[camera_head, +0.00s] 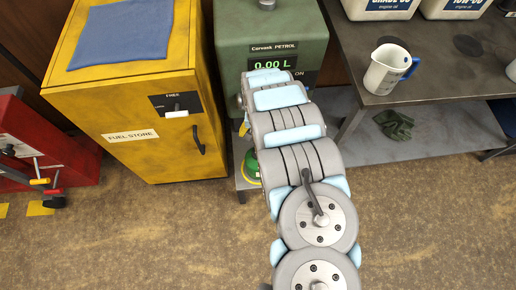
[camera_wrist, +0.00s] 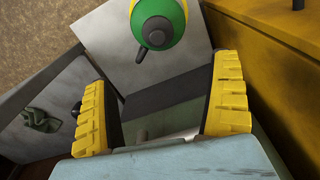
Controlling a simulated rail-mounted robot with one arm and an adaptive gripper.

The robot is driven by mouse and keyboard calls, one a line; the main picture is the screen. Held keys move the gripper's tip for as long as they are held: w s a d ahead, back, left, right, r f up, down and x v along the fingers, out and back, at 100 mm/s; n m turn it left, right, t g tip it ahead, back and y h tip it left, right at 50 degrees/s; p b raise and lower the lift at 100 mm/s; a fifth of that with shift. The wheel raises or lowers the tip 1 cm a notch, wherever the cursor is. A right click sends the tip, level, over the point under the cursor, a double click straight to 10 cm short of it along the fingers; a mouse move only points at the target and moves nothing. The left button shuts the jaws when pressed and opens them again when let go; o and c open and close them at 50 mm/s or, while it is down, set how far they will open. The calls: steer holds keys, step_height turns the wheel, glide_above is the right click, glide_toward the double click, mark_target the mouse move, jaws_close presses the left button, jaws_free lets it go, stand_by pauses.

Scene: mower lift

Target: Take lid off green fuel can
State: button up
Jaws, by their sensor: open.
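The green fuel can (camera_wrist: 179,20) is at the top of the wrist view, seen from above and cut off by the frame edge. Its round green top has yellow parts, with a dark round piece (camera_wrist: 157,36) near the middle that may be the lid; I cannot be sure. In the head view, only a sliver of the can (camera_head: 250,166) shows beside my arm. My gripper (camera_wrist: 162,78) is open and empty, its yellow ridged fingers spread wide. The can lies beyond the fingertips, apart from them. My arm hides most of my gripper in the head view.
The can stands on a pale grey surface (camera_wrist: 108,38) below the green petrol pump (camera_head: 262,28). The yellow fuel store cabinet (camera_head: 125,90) stands close on the left. At right, a bench (camera_head: 440,72) carries a measuring jug (camera_head: 388,70); gloves (camera_head: 394,124) lie on its lower shelf.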

steer(key=f+b, duration=0.2)
steer(key=f, duration=0.3)
steer(key=f+b, duration=0.2)
steer(key=f, duration=0.3)
steer(key=shift+s+f, duration=0.2)
steer(key=shift+f, duration=0.2)
steer(key=shift+w+d+f+b, duration=0.15)
steer(key=shift+f+b, duration=1.55)
steer(key=shift+f, duration=0.85)
steer(key=shift+r, duration=0.1)
steer(key=c, duration=1.1)
